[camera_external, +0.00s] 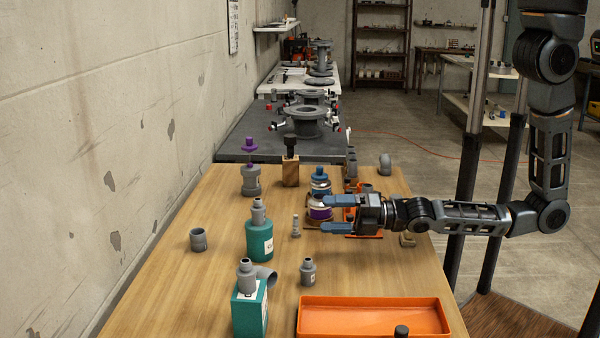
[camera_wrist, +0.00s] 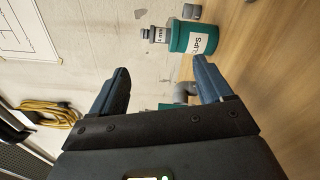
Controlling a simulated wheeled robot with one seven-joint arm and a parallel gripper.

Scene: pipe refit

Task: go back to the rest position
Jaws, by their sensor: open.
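My gripper (camera_external: 330,214) is open over the right half of the wooden table (camera_external: 170,292), with its fingers pointing left. In the wrist view its two blue-grey fingers (camera_wrist: 160,88) stand wide apart with nothing between them. A stacked blue and purple part (camera_external: 320,180) stands just behind the fingers in the external view, partly hidden by them. I cannot tell whether they touch it. A teal bottle (camera_external: 259,240) with a grey cap stands to the left of the fingertips. A teal container also shows in the wrist view (camera_wrist: 192,37).
A small grey fitting (camera_external: 296,226) stands close to the fingertips. A teal box (camera_external: 249,308), a grey ring (camera_external: 198,239) and a small grey bottle (camera_external: 308,271) stand nearer the front. An orange tray (camera_external: 372,318) lies front right. A wall (camera_external: 90,130) bounds the left.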

